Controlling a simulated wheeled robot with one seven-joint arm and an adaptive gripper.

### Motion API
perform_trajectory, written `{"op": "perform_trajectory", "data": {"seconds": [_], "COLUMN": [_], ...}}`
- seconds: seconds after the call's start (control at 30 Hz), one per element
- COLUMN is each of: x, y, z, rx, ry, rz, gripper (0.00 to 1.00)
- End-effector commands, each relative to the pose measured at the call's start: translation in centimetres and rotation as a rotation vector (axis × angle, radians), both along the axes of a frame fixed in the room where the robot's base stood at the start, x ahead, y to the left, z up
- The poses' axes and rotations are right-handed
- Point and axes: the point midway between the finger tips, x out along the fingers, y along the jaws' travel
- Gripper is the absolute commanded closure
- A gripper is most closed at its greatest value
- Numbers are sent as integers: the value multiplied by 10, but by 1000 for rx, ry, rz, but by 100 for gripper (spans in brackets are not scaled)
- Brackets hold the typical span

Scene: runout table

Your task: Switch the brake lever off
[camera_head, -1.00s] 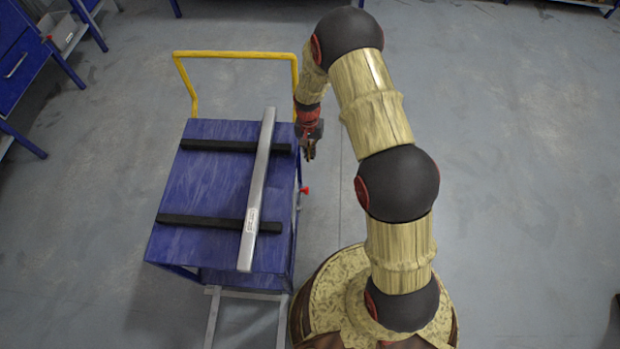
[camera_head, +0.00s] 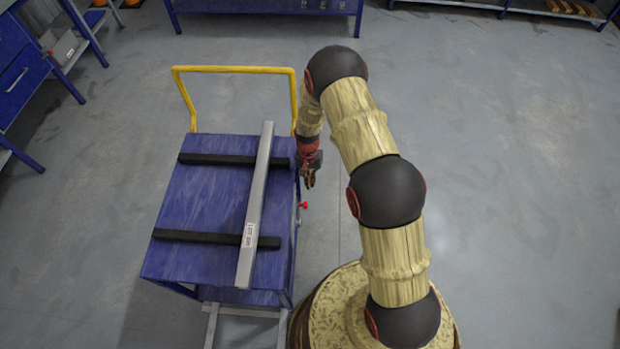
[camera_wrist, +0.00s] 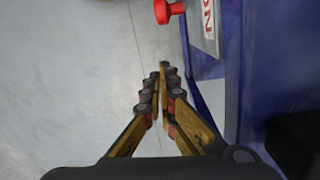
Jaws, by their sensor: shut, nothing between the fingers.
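The brake lever shows as a small red knob (camera_head: 303,205) on the right side of the blue cart (camera_head: 190,215). In the wrist view the red knob (camera_wrist: 168,11) is at the top edge, beside a white plate (camera_wrist: 209,20) with red lettering, cut off by the frame. My gripper (camera_head: 310,183) is beside the cart's right side, a little beyond the knob and apart from it. In the wrist view my gripper (camera_wrist: 162,72) has its fingers together and empty, pointing toward the knob with a gap between. The lever's shaft is mostly hidden.
A grey metal bar (camera_head: 255,205) lies across two black strips (camera_head: 215,237) on the cart top. A yellow handle (camera_head: 235,69) rises at the cart's far end. Blue benches stand at the back and left. The floor right of my arm is clear.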

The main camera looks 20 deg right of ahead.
Motion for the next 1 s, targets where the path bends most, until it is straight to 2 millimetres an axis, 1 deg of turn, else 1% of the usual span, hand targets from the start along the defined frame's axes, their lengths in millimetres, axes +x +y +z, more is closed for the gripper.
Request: {"op": "perform_trajectory", "data": {"seconds": [0.03, 0.27, 0.3, 0.33, 0.4, 0.6, 1.0], "x": [-2, -5, -10, -13, -20, -33, -35], "y": [0, 0, 4, 6, 10, 18, 19], "z": [-12, -48, -41, -38, -34, -27, -25], "rx": [0, 0, 0, 0, 0, 0, 0], "ry": [1, 0, -2, -2, -2, -1, -2], "rz": [0, 0, 2, 2, 1, 0, 0], "gripper": [100, 100, 100, 100, 100, 100, 100]}}
